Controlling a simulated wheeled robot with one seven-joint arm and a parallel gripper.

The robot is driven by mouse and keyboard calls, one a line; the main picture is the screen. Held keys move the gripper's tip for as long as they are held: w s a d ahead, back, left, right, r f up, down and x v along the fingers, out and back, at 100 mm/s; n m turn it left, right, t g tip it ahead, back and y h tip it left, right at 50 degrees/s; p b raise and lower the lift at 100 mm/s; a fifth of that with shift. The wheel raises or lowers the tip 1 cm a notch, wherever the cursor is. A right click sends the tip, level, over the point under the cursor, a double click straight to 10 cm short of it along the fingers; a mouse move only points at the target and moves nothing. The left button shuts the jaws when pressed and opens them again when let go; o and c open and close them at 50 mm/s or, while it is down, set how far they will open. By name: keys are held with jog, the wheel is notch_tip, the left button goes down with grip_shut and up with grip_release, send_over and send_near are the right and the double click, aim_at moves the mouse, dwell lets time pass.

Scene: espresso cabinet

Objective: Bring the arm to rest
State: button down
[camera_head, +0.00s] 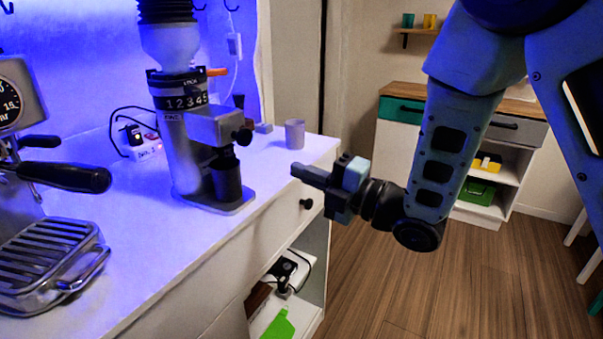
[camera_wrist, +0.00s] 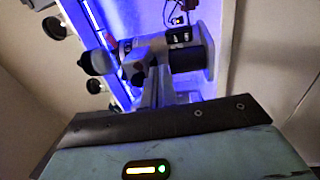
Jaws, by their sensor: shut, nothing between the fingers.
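My gripper (camera_head: 308,176) is at the end of my blue arm, in the middle of the head view. It hangs in the air just past the right edge of the white counter (camera_head: 262,186), in front of the cabinet. Its dark fingers are together with nothing between them, and they point left toward the grinder. The arm is bent, with the elbow at the upper right.
A grey coffee grinder (camera_head: 180,110) and a small cup (camera_head: 295,134) stand on the counter. An espresso machine (camera_head: 45,250) is at the left. An open shelf (camera_head: 300,285) lies below the counter. Wooden floor (camera_head: 400,290) is clear at lower right; a cabinet (camera_head: 500,165) stands behind.

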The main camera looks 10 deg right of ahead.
jog(key=s+d+m+g+h+p, duration=0.3)
jog(key=s+m+g+h, duration=0.3)
jog(key=s+m, duration=0.4)
jog(key=s+d+m+g+h+p, duration=0.3)
jog(key=s+m+g+h, duration=0.3)
jog(key=s, duration=1)
jog(key=r+m+h+p, duration=0.1)
jog(key=m+h, duration=0.1)
jog(key=m, duration=0.2)
jog(key=shift+s+d+m+h+p, duration=0.3)
jog(key=shift+s+d+m+p, duration=0.05)
jog(key=shift+s+d+m, duration=0.05)
